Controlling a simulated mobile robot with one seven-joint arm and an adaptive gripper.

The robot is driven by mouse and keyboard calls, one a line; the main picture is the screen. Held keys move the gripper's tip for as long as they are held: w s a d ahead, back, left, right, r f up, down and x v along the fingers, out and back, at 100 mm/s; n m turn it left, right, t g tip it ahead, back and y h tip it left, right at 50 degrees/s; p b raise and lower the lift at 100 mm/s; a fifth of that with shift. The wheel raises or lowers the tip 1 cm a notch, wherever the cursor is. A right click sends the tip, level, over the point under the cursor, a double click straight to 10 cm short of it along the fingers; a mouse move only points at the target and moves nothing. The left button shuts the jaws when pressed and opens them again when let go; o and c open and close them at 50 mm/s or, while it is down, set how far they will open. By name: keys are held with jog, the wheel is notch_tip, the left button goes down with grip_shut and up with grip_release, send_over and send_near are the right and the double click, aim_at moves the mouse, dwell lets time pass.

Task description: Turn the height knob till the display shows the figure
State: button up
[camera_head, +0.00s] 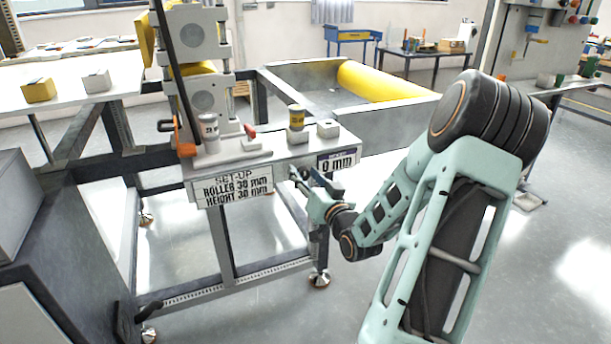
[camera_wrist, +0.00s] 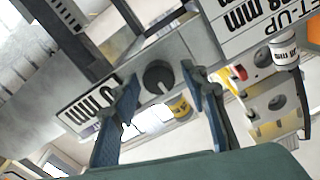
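The height display (camera_head: 338,163) at the right end of the machine's front panel reads 0 mm. In the wrist view the display (camera_wrist: 85,108) appears upside down. The dark round knob (camera_wrist: 158,76) sits on the panel beside it. My gripper (camera_head: 303,178) is at the panel just left of the display and mostly hides the knob in the head view. In the wrist view my gripper (camera_wrist: 160,80) is open, one finger on each side of the knob, with gaps showing. The set-up sign (camera_head: 232,188) lists roller and height values in mm; the figures look like 30 or 38.
A white table (camera_head: 110,80) with two small boxes is at left. The floor in front is clear.

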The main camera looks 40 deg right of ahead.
grip_shut()
